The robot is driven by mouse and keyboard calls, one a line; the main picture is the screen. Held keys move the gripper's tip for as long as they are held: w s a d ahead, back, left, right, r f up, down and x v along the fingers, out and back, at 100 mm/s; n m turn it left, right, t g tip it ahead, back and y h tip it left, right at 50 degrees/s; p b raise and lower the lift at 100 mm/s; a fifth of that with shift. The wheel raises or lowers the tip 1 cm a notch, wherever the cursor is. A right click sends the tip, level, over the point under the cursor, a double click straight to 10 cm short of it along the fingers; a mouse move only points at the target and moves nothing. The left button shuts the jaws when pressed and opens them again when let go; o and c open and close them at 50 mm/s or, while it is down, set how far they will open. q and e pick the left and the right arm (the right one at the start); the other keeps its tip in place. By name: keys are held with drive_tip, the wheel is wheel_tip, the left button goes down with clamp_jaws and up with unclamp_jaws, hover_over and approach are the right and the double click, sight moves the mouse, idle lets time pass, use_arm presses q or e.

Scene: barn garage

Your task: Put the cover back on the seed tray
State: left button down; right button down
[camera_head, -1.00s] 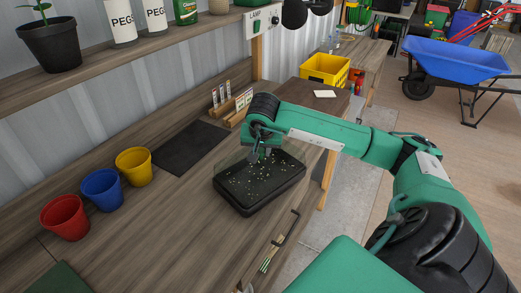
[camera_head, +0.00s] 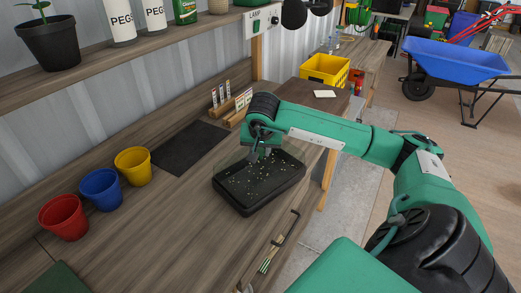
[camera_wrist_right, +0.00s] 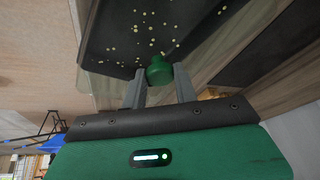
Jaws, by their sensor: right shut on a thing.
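The black seed tray (camera_head: 285,190) lies on the wooden bench, with many small pale seeds on its dark surface. A clear, see-through cover (camera_head: 231,159) shows faintly over its far left side; whether it touches the tray I cannot tell. My right gripper (camera_head: 262,160) is above the tray's far part. In the right wrist view its two fingers (camera_wrist_right: 160,88) are shut on the green knob (camera_wrist_right: 159,70) of the cover. The tray (camera_wrist_right: 122,35) with seeds shows beyond the knob. My left gripper is not in view.
Red (camera_head: 64,218), blue (camera_head: 102,189) and yellow (camera_head: 133,167) pots stand left of the tray. A dark mat (camera_head: 187,147) lies flat behind it. A wooden rack (camera_head: 237,108) with packets stands near the wall. Bare bench is between pots and tray.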

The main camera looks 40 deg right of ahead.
drive_tip(key=shift+f, duration=0.15)
drive_tip(key=c, duration=1)
unclamp_jaws()
drive_tip(key=shift+o, duration=0.5)
drive_tip(key=o, duration=0.4)
drive_tip(key=shift+r+p, duration=2)
drive_tip(key=shift+r, duration=1.6)
clamp_jaws()
